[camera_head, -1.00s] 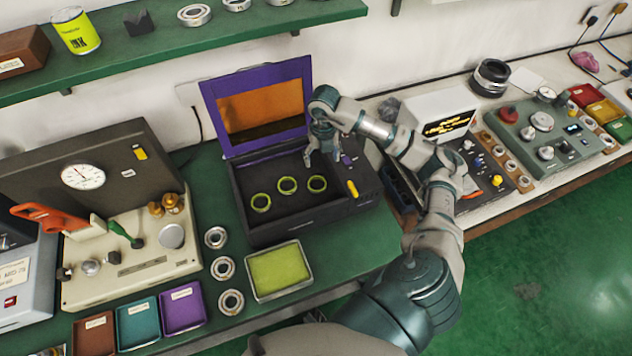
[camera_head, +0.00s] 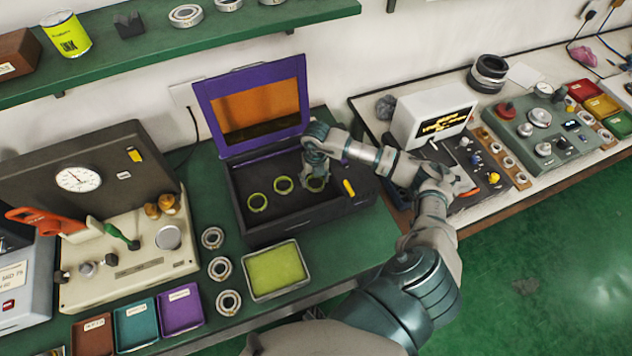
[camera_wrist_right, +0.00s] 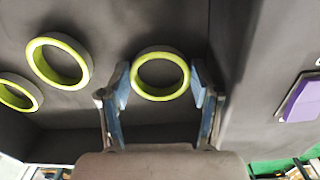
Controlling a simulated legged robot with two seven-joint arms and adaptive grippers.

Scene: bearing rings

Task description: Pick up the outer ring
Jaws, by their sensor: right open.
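Several yellow-green outer rings lie on the dark floor of the open case (camera_head: 290,222). The right ring (camera_head: 315,184) is partly hidden behind my right gripper (camera_head: 315,178). In the right wrist view this right ring (camera_wrist_right: 160,76) sits between the two blue fingertips of my open right gripper (camera_wrist_right: 161,88), with a finger close on each side. I cannot tell whether they touch it. My left gripper is not in view.
The case's purple-framed lid (camera_head: 252,105) stands open behind. A tray with a yellow-green pad (camera_head: 274,270) and several bearings (camera_head: 220,268) lie in front of the case. A gauge device (camera_head: 120,225) stands left, and a white display box (camera_head: 433,112) stands right.

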